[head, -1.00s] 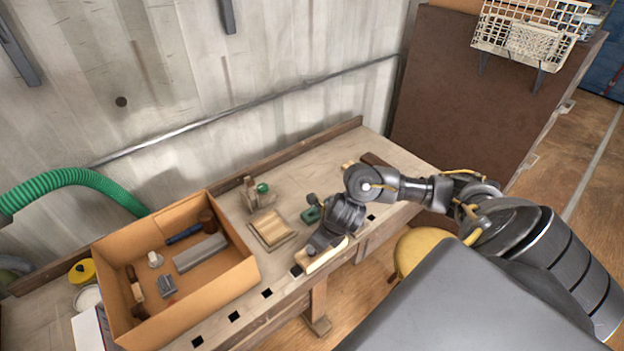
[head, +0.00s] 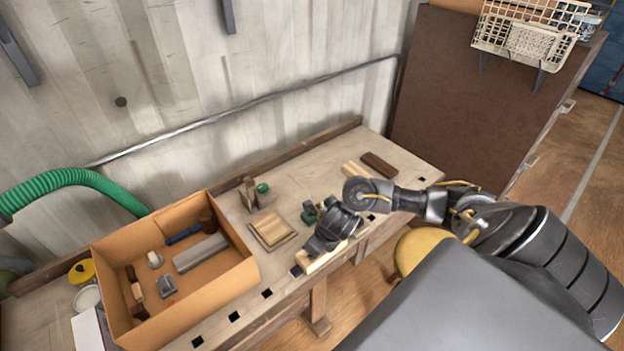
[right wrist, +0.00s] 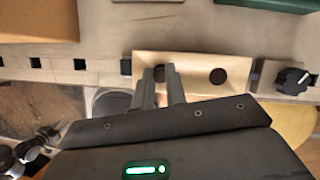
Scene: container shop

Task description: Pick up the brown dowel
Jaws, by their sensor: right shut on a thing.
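A pale wooden block (right wrist: 200,68) lies at the bench's front edge; it shows partly behind my arm in the head view (head: 322,258). My right gripper (right wrist: 168,72) is over its left part, fingers nearly together. A small dark brown round end, which I take as the brown dowel (right wrist: 159,74), shows between the fingertips, mostly hidden; they are shut on it. A second dark round spot (right wrist: 217,76) is in the block to the right; I cannot tell if it is a hole or a peg. My left gripper is in neither current view.
A cardboard box (head: 118,255) with tools stands on the left. A wooden tray (head: 272,230), a green item (head: 311,211) and a brown block (head: 378,164) lie on the bench. A dark knob (right wrist: 293,80) sits right of the pale block.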

